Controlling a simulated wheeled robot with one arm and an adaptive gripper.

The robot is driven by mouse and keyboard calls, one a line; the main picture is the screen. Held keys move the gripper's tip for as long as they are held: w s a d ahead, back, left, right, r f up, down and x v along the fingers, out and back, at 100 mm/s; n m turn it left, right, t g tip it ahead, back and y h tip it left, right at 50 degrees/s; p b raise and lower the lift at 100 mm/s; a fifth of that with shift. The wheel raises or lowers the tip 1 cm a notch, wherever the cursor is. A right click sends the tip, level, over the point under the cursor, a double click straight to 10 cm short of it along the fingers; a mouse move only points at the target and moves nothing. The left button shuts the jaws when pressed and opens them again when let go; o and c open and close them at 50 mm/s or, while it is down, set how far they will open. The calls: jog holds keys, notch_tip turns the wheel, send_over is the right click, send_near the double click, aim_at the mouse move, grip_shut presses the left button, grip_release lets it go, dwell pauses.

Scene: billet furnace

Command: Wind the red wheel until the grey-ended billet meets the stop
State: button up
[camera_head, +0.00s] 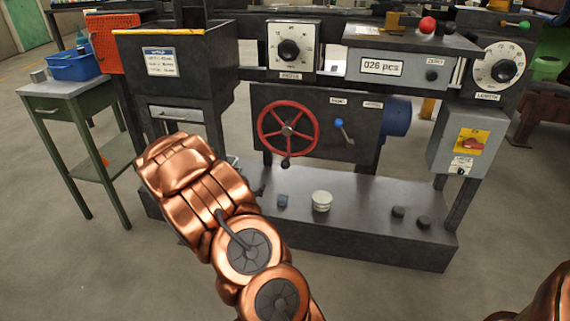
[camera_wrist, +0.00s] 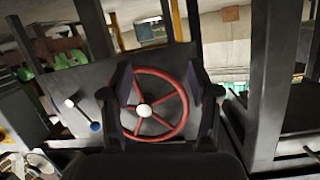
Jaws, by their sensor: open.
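The red wheel (camera_head: 287,129) is a spoked handwheel on the dark front panel of the machine, with a dark knob at its lower rim. In the wrist view the red wheel (camera_wrist: 145,110) lies beyond my fingers, with a pale round end at its middle. My gripper (camera_wrist: 166,95) is open, with its two dark fingers over the left and right sides of the wheel in that view. I cannot tell whether they touch it. In the head view my copper arm hides the gripper. I cannot make out the grey-ended billet or the stop.
A blue-knobbed lever (camera_head: 343,130) is right of the wheel. Two dials, a counter box (camera_head: 400,68) and a switch box (camera_head: 466,142) are on the machine. A white stack (camera_head: 321,201) and small dark pieces lie on the lower shelf. A green side table (camera_head: 82,105) stands left.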

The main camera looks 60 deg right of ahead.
aim_at(285, 165)
jog(key=s+d+h, duration=0.1)
jog(key=s+d, duration=0.1)
jog(key=s+d+r+m+g+h, duration=0.1)
jog(key=s+d, duration=0.1)
jog(key=s+d+r+h, duration=0.1)
jog(key=s+d+h, duration=0.1)
jog(key=shift+r+g, duration=0.1)
jog(key=shift+g, duration=0.3)
jog(key=shift+w+d+b, duration=0.15)
jog(key=shift+w+d, duration=0.1)
jog(key=shift+d, duration=1)
jog(key=shift+w+d+b, duration=0.2)
jog(key=shift+d, duration=1.05)
jog(key=shift+w+d+b, duration=0.15)
jog(key=shift+w+d, duration=0.1)
jog(key=shift+d, duration=1)
jog(key=shift+c, duration=0.3)
grip_shut()
